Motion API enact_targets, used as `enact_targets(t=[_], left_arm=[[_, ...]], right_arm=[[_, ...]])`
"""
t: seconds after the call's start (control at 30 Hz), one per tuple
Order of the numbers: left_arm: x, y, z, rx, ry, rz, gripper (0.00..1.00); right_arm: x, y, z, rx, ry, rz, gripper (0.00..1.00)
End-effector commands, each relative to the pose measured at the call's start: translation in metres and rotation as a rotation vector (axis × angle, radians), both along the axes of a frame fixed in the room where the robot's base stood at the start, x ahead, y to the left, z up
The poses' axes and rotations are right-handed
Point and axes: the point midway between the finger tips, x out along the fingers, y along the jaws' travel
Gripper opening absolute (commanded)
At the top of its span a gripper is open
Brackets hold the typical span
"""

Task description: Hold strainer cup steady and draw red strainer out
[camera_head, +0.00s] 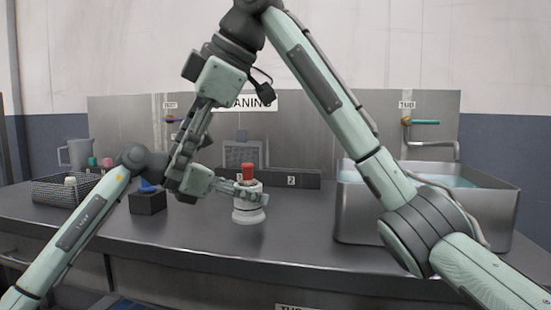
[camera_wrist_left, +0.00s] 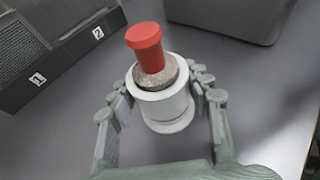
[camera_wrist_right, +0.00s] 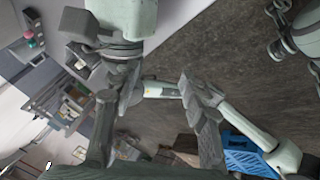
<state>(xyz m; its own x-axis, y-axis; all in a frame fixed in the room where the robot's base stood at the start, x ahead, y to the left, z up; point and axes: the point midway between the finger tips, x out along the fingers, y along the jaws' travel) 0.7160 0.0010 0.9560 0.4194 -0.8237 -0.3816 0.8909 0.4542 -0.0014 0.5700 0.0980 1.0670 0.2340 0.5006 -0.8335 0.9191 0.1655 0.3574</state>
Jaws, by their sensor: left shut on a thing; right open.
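The strainer cup (camera_head: 249,212) is a white round cup standing upright on the counter. The red strainer (camera_head: 247,170) sits in its top, red handle upward. In the left wrist view, the cup (camera_wrist_left: 166,108) has the red handle (camera_wrist_left: 146,45) leaning a little left above a speckled grey-brown part in the mouth. My left gripper (camera_head: 252,192) is shut on the cup, its fingers on both sides (camera_wrist_left: 164,95). My right gripper (camera_head: 180,165) is open, left of the cup and above the counter, partly overlapping my left arm. The right wrist view shows its fingers apart (camera_wrist_right: 146,88) with nothing between them.
A metal sink (camera_head: 360,212) with water stands at the right. A black block with a blue item (camera_head: 148,203) stands left of the cup. A wire basket (camera_head: 62,190) is at the far left. A dark numbered rack (camera_head: 292,180) stands behind the cup.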

Motion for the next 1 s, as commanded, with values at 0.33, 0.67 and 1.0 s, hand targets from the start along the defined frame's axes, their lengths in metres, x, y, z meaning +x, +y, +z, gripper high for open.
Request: enact_targets(t=[0.33,0.67,1.0], left_arm=[[0.000,0.000,0.000,0.000,0.000,0.000,0.15],[0.000,0.000,0.000,0.000,0.000,0.000,0.15],[0.000,0.000,0.000,0.000,0.000,0.000,0.15]], right_arm=[[0.016,-0.023,-0.006,0.520,-0.010,-0.782,0.44],[0.044,-0.137,-0.016,0.840,-0.015,-1.039,0.44],[0.069,-0.136,-0.029,0.862,-0.017,-1.067,0.44]])
